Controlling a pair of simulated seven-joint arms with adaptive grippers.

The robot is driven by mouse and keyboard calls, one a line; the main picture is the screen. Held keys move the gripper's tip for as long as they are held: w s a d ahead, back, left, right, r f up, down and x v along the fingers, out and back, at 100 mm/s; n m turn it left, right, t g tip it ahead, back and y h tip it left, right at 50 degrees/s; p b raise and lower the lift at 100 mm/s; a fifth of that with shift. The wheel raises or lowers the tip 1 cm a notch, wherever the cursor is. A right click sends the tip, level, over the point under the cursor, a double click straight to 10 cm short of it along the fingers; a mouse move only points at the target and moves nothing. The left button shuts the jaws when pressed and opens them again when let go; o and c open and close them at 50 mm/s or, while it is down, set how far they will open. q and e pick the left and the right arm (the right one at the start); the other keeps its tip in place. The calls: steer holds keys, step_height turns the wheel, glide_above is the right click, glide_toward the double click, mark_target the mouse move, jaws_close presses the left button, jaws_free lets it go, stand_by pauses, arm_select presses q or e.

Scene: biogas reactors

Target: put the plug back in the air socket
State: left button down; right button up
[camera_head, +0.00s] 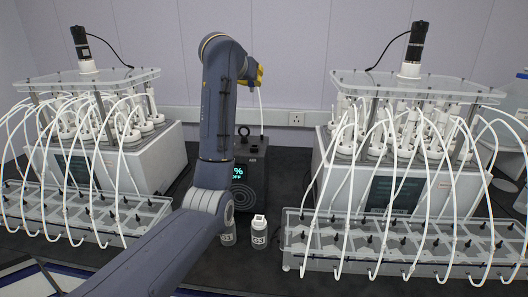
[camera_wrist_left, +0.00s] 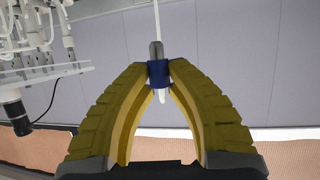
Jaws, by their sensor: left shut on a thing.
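My left gripper (camera_head: 259,75) is raised above the black box, near the back wall. In the left wrist view, its two yellow fingers (camera_wrist_left: 160,75) are shut on a plug with a blue collar (camera_wrist_left: 158,72), a grey metal part and a white tip. A thin white tube (camera_head: 261,108) runs down from the gripper toward the top of the black box (camera_head: 257,180). The box has a lit display reading "% OFF" and a small label near its top. My arm hides its left part. I cannot make out the air socket's opening. My right gripper is not in view.
Reactor units stand left (camera_head: 110,165) and right (camera_head: 385,180), with looping white tubes and clear racks (camera_head: 300,262) in front. A wall outlet (camera_head: 296,119) is behind.

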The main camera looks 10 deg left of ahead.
arm_select(q)
steer(key=f, duration=2.1)
steer(key=shift+w+d, duration=0.15)
steer(key=shift+d, duration=0.1)
steer(key=shift+f, duration=0.2)
steer(key=c, duration=1.3)
jaws_free()
steer(key=shift+r, duration=0.15)
steer(key=v, duration=1.2)
steer(key=shift+a, duration=0.1)
